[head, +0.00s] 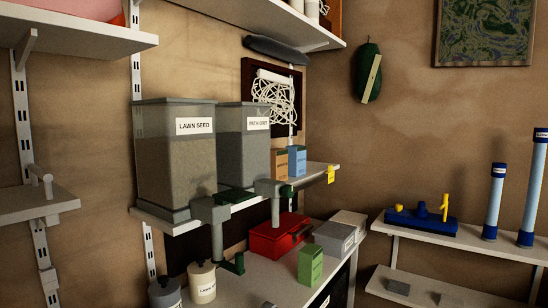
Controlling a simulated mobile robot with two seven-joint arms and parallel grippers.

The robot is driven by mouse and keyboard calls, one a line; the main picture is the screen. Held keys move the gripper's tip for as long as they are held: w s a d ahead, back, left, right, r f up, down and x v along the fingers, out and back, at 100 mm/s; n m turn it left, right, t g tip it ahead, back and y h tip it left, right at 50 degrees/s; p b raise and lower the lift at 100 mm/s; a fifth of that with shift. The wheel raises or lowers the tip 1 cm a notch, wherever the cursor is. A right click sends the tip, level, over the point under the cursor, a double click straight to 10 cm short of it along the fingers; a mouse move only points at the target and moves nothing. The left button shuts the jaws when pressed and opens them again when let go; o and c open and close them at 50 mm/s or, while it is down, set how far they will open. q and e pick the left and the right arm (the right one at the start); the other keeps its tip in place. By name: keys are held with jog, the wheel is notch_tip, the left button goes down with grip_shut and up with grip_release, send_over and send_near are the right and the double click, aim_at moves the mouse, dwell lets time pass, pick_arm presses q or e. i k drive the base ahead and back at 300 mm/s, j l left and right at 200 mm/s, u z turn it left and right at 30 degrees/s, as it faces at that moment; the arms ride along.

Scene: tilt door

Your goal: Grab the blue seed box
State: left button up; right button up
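The blue seed box (297,161) is a small upright light-blue carton. It stands on the right part of the wall shelf (316,172), close beside an orange-brown box (279,163) on its left. Its front and top show, and nothing visibly covers it. Neither of my grippers is in view.
Lawn seed (176,155) and path grit (243,150) dispensers fill the shelf left of the boxes. A yellow tag (331,174) hangs at the shelf's right end. Below are a red case (278,236), a green box (310,265) and a grey box (335,238).

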aim_at(297, 153)
jog(key=i+l+u, duration=0.7)
jog(key=l, duration=0.45)
jog(key=i+l+u, duration=0.4)
jog(key=l, duration=0.35)
jog(key=i+l+u, duration=0.15)
jog(key=l+u, duration=0.2)
jog(key=l, duration=0.4)
jog(key=l+u, duration=0.35)
jog(key=l, duration=0.45)
jog(key=l+u, duration=0.35)
jog(key=l, duration=0.5)
